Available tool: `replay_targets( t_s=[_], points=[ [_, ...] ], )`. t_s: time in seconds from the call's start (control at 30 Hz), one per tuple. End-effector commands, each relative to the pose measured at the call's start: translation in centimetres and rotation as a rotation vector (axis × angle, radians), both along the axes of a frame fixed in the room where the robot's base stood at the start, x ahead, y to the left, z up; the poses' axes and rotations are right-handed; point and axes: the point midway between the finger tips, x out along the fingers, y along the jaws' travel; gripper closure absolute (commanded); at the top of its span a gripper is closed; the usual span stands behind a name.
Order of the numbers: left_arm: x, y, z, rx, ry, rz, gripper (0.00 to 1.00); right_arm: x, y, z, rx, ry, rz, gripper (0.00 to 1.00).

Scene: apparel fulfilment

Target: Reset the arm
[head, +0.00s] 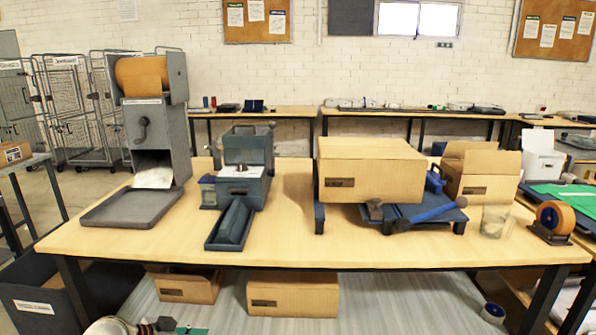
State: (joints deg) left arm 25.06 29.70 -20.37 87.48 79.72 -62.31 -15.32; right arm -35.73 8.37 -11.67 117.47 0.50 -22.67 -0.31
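A pale rounded part of what looks like my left arm shows at the bottom edge of the head view, left of centre. A dark end (150,326), which looks like my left gripper, is beside it, low in front of the table and below its top. It is small and partly cut off, so I cannot tell whether its fingers are open or shut. My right arm and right gripper are not in view. The wooden worktable (290,250) stands in front of me, and no gripper is over its top.
On the table stand a paper dispenser (155,125) with a grey tray (135,208), a blue-grey machine (245,165), a closed carton (370,168), an open carton (480,178) and a tape dispenser (553,222). Boxes (293,294) lie below. The front strip of tabletop is clear.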

Motion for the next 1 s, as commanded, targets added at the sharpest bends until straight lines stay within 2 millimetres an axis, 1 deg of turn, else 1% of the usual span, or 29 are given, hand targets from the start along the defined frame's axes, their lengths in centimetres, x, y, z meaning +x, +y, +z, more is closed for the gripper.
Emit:
replay_targets(
  t_s=[0.03,0.1,0.17,0.2,0.27,0.3,0.37,0.4,0.57,0.6,0.73,0.8,0.9,1.0],
  points=[
    [-1.8,-0.9,-1.5,0.003,0.004,0.023,0.57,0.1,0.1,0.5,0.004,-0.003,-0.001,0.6],
    [-3.9,-1.6,-3.6,0.015,0.002,0.063,0.57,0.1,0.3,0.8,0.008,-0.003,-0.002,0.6],
    [-5.9,-2.2,-5.2,0.022,-0.002,0.096,0.57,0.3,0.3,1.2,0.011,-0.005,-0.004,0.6],
    [-7.2,-2.6,-6.1,0.028,-0.007,0.118,0.57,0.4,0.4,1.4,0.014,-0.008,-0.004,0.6],
    [-9.3,-3.0,-7.3,0.036,-0.014,0.151,0.57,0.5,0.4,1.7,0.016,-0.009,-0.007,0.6],
    [-10.7,-3.3,-8.0,0.04,-0.02,0.173,0.57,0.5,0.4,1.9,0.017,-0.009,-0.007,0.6],
    [-12.9,-3.6,-8.8,0.048,-0.029,0.205,0.57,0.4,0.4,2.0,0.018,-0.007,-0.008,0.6],
    [-14.4,-3.8,-9.1,0.053,-0.038,0.227,0.57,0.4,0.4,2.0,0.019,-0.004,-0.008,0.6],
    [-20.5,-4.3,-9.8,0.073,-0.075,0.307,0.57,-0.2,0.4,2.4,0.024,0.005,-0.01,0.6],
    [-22.0,-4.2,-9.8,0.079,-0.085,0.327,0.57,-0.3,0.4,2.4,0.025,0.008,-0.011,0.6],
    [-26.4,-4.2,-9.1,0.1,-0.118,0.376,0.57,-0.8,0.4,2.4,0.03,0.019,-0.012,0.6],
    [-28.3,-4.1,-8.7,0.111,-0.132,0.394,0.57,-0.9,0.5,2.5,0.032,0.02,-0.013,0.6],
    [-30.1,-3.9,-8.1,0.125,-0.148,0.41,0.57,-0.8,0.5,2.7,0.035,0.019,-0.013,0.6],
    [-31.1,-3.8,-7.9,0.133,-0.156,0.417,0.57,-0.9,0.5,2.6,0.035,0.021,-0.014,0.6]
  ],
)
